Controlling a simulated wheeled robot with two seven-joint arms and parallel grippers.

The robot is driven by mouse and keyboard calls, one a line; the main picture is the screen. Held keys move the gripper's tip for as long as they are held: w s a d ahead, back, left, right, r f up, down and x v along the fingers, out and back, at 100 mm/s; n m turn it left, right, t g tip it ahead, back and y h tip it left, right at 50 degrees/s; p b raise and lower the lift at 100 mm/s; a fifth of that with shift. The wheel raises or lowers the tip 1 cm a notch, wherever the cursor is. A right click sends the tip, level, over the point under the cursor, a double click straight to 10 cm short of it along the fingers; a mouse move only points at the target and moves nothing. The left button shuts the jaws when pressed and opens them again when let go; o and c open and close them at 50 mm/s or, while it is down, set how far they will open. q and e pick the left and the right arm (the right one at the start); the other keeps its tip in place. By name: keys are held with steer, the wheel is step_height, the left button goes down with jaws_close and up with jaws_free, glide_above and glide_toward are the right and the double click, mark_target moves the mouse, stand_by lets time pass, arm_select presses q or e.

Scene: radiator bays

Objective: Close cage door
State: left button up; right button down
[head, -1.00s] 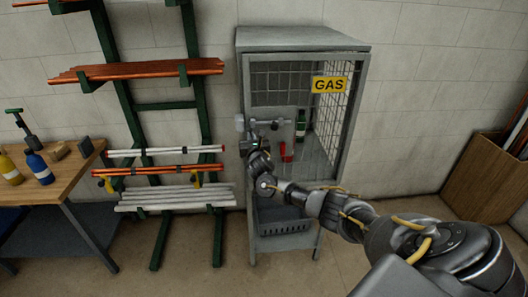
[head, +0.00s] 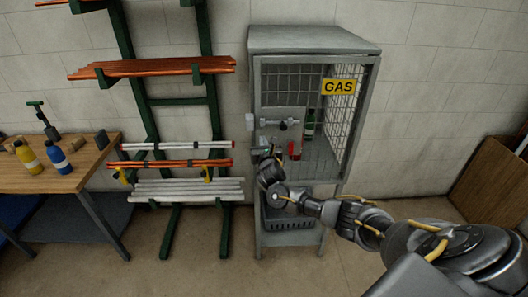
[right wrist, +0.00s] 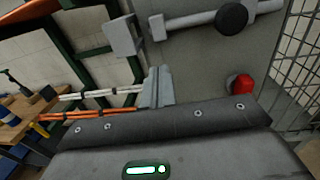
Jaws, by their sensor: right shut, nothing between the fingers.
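The grey cage (head: 315,42) stands against the wall, with mesh sides and a yellow GAS sign (head: 339,87). A slide bolt with a dark round knob (head: 283,124) runs across the cage front near its left edge. In the right wrist view the bolt (right wrist: 200,18) lies across a grey plate, with a separate block (right wrist: 120,37) left of its end. I cannot tell whether the door is flush with the frame. My right gripper (head: 265,153) is just below the bolt, shut and empty; its fingers show in the right wrist view (right wrist: 157,88). My left gripper is out of view.
A green bottle (head: 309,122) and a red object (head: 294,150) show at the cage. A green rack (head: 170,104) with pipes stands close on the left. Beyond it is a wooden table (head: 90,163) with bottles. Floor is bare in front of the cage.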

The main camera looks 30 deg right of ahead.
steer(key=a+f+b+v, duration=0.1)
steer(key=v, duration=0.7)
steer(key=shift+w+a, duration=0.2)
steer(key=shift+w, duration=0.05)
steer(key=shift+w, duration=0.1)
